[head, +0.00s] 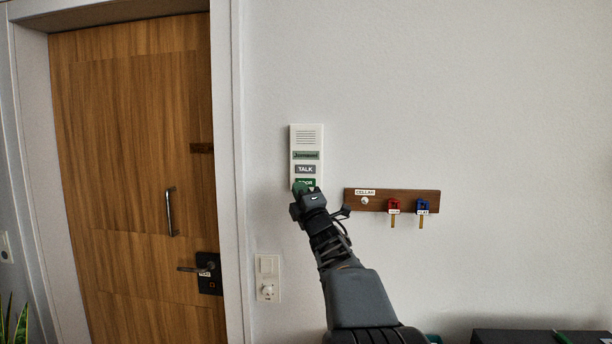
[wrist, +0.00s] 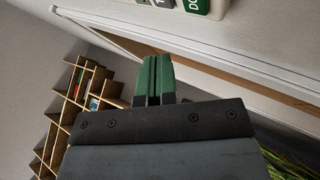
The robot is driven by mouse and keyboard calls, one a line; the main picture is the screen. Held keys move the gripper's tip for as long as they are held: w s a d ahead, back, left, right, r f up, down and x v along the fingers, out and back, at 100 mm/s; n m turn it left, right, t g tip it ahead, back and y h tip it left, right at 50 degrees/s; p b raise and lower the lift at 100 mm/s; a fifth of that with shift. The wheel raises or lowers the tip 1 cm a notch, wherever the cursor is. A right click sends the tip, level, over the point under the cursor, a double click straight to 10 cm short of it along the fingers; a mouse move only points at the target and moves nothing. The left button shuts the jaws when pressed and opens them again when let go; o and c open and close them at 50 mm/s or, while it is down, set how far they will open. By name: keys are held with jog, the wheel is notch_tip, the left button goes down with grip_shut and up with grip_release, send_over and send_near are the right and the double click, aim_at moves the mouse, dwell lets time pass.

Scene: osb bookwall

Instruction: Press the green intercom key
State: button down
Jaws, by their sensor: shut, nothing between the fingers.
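The white intercom (head: 307,139) hangs on the wall right of the door. It has a speaker grille, a green name strip, a grey TALK key (head: 305,169) and a green DOOR key (head: 309,182) at the bottom. My gripper (head: 300,188) is at the lower edge of the green key and hides part of it. In the wrist view the green key (wrist: 196,5) is cut off by the top edge. My green fingers (wrist: 153,72) are shut and empty, pointing up the picture below and left of the key. I cannot tell whether they touch the intercom.
A wooden key board (head: 380,201) with a red key and a blue key hangs to the right. A white switch and dial plate (head: 267,278) is below left. The wooden door (head: 130,180) is closed. The wrist view shows a bookshelf (wrist: 75,105).

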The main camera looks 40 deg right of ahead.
jog(key=shift+w+d+p, duration=0.5)
jog(key=shift+w+d, duration=0.85)
jog(key=shift+w, duration=0.1)
jog(key=shift+w+d, duration=0.15)
dwell(1.1)
jog(key=shift+w+d, duration=0.15)
jog(key=shift+d, duration=0.05)
jog(key=shift+w+d, duration=0.25)
jog(key=shift+w, duration=0.05)
dwell(0.9)
jog(key=shift+s+a+f+b, duration=0.1)
jog(key=shift+b, duration=0.3)
jog(key=shift+s+a+b, duration=0.5)
jog(key=shift+b, duration=0.4)
